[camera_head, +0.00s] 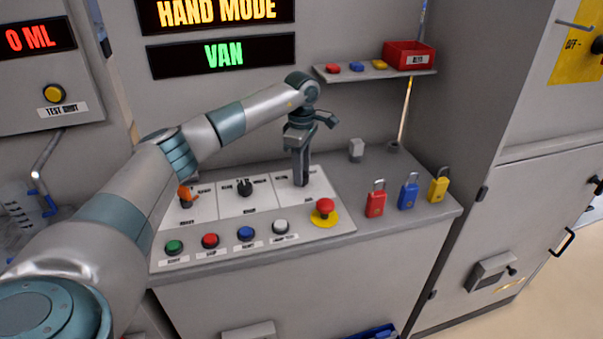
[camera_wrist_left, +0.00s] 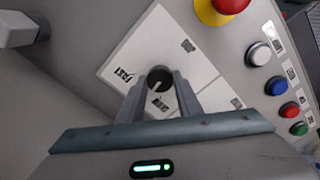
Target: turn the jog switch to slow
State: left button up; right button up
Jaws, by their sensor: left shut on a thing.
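The jog switch (camera_wrist_left: 160,75) is a dark round knob on a white label plate, in the wrist view between the two fingers of my left gripper (camera_wrist_left: 160,92). A pale mark shows on the knob. The word FAST is printed on the plate to its left; other lettering is partly hidden by the fingers. In the head view my left gripper (camera_head: 301,183) points straight down onto the right-hand plate of the sloped panel (camera_head: 333,226), shut on the knob, which it mostly hides there. My right gripper is in neither view.
Beside it on the panel are a black selector (camera_head: 245,188), an orange-handled selector (camera_head: 186,197) and a red emergency button (camera_head: 324,206). Several coloured push buttons line the front. Red (camera_head: 375,204), blue (camera_head: 408,195) and yellow padlocks (camera_head: 439,187) stand on the right. A shelf (camera_head: 385,72) hangs behind.

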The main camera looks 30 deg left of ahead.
pick_arm(q)
jog(key=n, duration=0.5)
jog(key=shift+b, duration=0.4)
jog(key=shift+n, duration=1.2)
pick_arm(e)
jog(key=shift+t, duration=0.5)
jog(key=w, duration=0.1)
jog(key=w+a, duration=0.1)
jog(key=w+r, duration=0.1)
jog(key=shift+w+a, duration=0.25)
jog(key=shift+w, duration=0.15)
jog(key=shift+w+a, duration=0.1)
pick_arm(q)
jog(key=o, duration=1)
jog(key=shift+o, duration=0.2)
jog(key=shift+r, duration=0.1)
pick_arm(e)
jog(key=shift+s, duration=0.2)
